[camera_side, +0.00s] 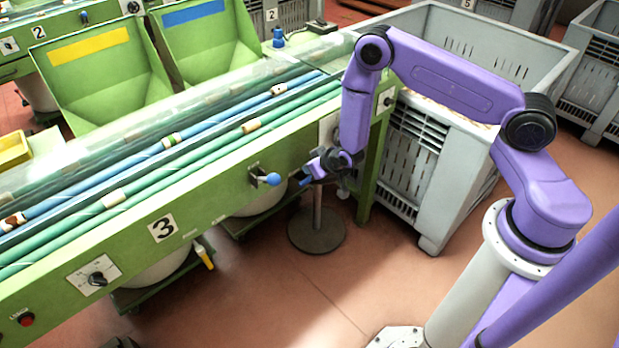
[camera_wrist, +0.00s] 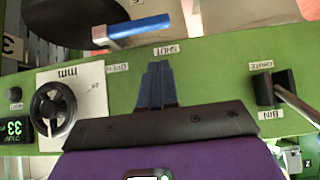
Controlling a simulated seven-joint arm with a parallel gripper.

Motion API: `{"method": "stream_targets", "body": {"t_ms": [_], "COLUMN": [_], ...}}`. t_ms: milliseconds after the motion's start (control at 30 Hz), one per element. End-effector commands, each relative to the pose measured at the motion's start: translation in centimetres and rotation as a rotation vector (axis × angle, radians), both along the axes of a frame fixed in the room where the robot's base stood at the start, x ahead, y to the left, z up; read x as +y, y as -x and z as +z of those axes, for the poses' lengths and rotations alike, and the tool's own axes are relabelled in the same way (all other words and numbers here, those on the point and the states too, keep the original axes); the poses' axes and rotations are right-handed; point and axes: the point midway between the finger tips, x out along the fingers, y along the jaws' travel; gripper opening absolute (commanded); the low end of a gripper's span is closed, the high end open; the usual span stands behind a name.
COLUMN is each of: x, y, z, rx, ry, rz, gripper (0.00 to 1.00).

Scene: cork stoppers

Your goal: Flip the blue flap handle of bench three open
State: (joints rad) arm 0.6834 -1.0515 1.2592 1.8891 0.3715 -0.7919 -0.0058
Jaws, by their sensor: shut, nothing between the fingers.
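The blue flap handle (camera_side: 272,179) sticks out from the green front panel of bench three, right of the "3" plate (camera_side: 163,227). In the wrist view the blue handle (camera_wrist: 138,26) lies sideways from a metal pivot at its left, its free end near the upside-down "SHUT" label (camera_wrist: 166,50). The "OPEN" label (camera_wrist: 117,68) is nearer the pivot side. My gripper (camera_side: 305,182) is just right of the handle in the side view, apart from it. Its blue fingers (camera_wrist: 157,82) are shut and empty, pointing toward the panel.
A dial (camera_wrist: 53,108) and digital display (camera_wrist: 13,128) are at left. A grey crate (camera_side: 440,195) stands beside the bench's right end.

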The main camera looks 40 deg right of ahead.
Motion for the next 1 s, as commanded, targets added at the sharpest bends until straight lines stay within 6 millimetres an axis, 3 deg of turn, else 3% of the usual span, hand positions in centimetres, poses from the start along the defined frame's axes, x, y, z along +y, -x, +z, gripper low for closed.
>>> {"method": "stream_targets", "body": {"t_ms": [67, 400, 1000], "x": [-0.1, -0.1, 0.0], "y": [-0.7, -0.5, -0.5], "z": [-0.9, -4.2, -4.6], "rx": [0.001, 0.001, 0.0], "ry": [0.0, 0.0, 0.011], "rz": [-0.001, -0.001, -0.001], "gripper": [0.0, 0.0, 0.0]}}
